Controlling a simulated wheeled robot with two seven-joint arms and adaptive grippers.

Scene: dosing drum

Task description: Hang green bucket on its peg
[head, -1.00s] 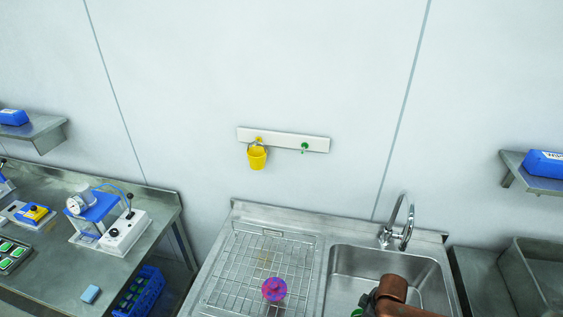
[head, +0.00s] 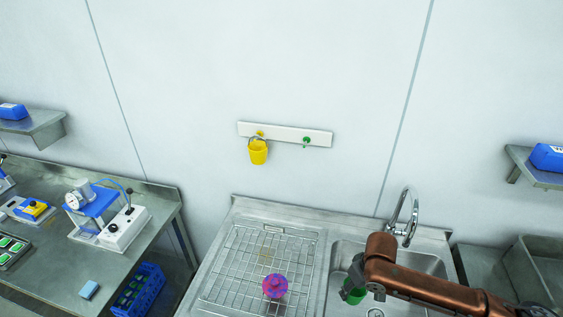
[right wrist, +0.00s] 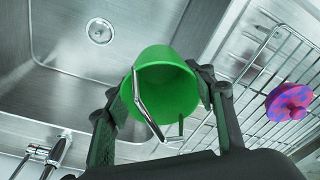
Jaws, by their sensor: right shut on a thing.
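The green bucket (head: 357,295) is over the sink, partly hidden by my right arm in the head view. In the right wrist view the bucket (right wrist: 178,92) shows its open mouth, with the wire handle hanging across it. My right gripper (head: 353,284) is shut on the bucket; its two dark fingers (right wrist: 160,86) press on opposite sides near the rim. The green peg (head: 307,140) sticks out at the right of the white wall rail (head: 284,134) and is empty. My left gripper is not in view.
A yellow bucket (head: 258,152) hangs on the rail's left peg. The tap (head: 405,215) stands behind the sink (head: 422,262). A pink and purple object (head: 275,285) sits on the wire drying rack (head: 240,262). The wall between rack and rail is clear.

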